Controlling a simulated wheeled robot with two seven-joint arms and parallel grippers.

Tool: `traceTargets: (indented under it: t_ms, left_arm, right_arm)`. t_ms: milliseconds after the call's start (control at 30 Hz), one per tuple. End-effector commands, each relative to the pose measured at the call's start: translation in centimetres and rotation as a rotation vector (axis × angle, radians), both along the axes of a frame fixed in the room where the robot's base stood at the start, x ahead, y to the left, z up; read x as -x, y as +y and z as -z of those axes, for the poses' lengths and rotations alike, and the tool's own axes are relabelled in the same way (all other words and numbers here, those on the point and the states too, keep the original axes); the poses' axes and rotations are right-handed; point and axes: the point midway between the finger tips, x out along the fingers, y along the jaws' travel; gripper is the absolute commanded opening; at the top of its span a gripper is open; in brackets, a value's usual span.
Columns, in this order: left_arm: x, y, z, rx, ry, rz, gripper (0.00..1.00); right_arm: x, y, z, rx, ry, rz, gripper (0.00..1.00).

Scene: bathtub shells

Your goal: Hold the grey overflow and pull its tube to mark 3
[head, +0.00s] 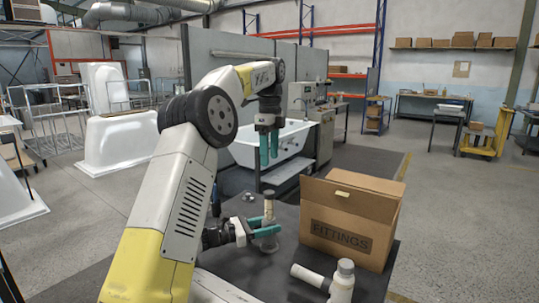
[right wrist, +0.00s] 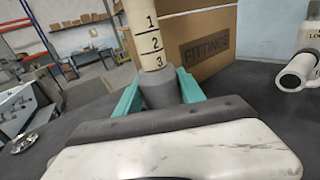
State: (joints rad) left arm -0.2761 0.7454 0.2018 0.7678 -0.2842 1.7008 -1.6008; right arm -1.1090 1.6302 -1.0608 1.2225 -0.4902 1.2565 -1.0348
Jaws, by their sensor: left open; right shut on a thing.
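The grey overflow (right wrist: 160,90) stands upright on the dark table, and my right gripper (head: 264,227) is shut around its body. In the right wrist view the teal fingers (right wrist: 160,93) press on it from both sides. A cream tube (right wrist: 150,42) rises from the overflow, with marks 1, 2 and 3 showing; mark 3 is just above the grey rim. In the head view the tube (head: 269,203) has a brownish top. My left gripper (head: 269,150) is open and empty, fingers pointing down, above the tube top and apart from it. The tube's top is out of the wrist view.
A cardboard box marked FITTINGS (head: 335,237) stands right of the overflow. A small metal round part (head: 248,197) lies behind the overflow on the dark table (head: 285,268). A white bathtub (head: 285,148) stands beyond.

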Motion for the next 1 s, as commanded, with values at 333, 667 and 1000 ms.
traceTargets:
  t_ms: [333,667,1000]
  left_arm:
    - [0.0,0.0,0.0,0.000,0.000,0.000,0.56]
    - [0.0,0.0,0.0,0.000,0.000,0.000,0.56]
    - [0.0,0.0,0.0,0.000,0.000,0.000,0.56]
  right_arm:
    - [0.0,0.0,0.0,0.000,0.000,0.000,0.71]
    - [0.5,1.8,0.0,-0.002,0.001,-0.003,0.71]
    - [3.0,8.4,0.1,-0.002,0.001,-0.003,0.71]
